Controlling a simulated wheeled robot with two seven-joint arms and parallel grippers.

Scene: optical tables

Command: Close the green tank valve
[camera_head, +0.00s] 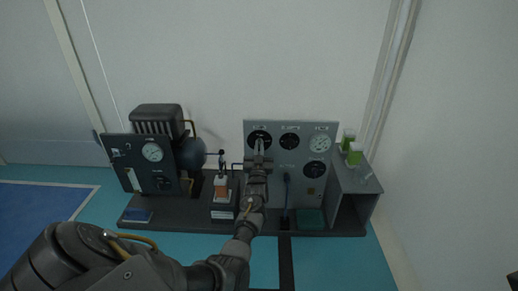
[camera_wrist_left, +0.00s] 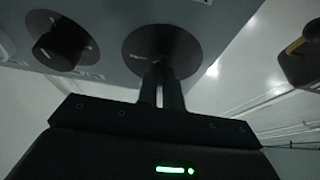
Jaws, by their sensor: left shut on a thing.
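A grey upright panel (camera_head: 267,178) carries round black dials with knobs and a white-faced gauge (camera_head: 319,143). My left gripper (camera_head: 259,150) reaches the panel's upper-left black dial (camera_head: 251,134). In the left wrist view my gripper's fingers (camera_wrist_left: 162,78) are shut at the middle of a black disc (camera_wrist_left: 143,45); they hide the knob between them. A neighbouring black knob (camera_wrist_left: 58,46) on its own disc stands free beside it. The dial labels are too small to read, and no green valve can be picked out on the panel. My right gripper is not in view.
A dark machine with a gauge panel (camera_head: 122,148) stands at the left. An orange-and-white item (camera_head: 221,190) stands between it and the grey panel. Green-topped containers (camera_head: 355,154) stand on a grey cabinet (camera_head: 368,184) at the right. A green box (camera_head: 311,217) lies below the panel.

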